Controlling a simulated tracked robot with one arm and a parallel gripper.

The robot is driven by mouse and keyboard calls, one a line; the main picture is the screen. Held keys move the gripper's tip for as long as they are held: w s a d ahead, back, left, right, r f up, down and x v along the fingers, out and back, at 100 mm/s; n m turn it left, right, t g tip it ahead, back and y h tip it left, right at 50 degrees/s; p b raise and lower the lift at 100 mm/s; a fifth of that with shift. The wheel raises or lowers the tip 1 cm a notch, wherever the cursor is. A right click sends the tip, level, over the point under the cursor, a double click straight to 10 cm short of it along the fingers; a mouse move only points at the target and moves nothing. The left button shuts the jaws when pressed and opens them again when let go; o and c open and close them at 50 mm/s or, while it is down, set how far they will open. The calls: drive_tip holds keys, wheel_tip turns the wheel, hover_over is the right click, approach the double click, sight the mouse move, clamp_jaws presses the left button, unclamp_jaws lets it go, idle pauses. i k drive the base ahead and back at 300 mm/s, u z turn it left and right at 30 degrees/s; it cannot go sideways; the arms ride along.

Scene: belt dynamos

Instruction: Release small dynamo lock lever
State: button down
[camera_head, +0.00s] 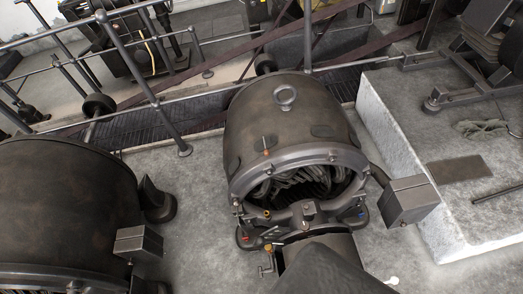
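The small dynamo (290,125) stands in the middle, a dark drum with a lifting ring on top. Its open front ring (300,155) faces me and shows coiled windings inside. I cannot tell which of these is the lock lever. A dark broad shape at the bottom centre covers part of the dynamo's front. No gripper fingers show.
A larger dynamo (65,205) fills the left side. Metal railings (145,75) cross behind. A pale concrete block (400,150) stands at the right, with a glove (480,128) and a rod on it. Bare floor (190,235) lies between the dynamos.

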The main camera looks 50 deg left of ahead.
sight(236, 204)
drive_tip(key=z, duration=0.35)
drive_tip(key=k, duration=0.8)
drive_tip(key=u, duration=1.4)
drive_tip(key=i, duration=1)
drive_tip(key=z, duration=0.1)
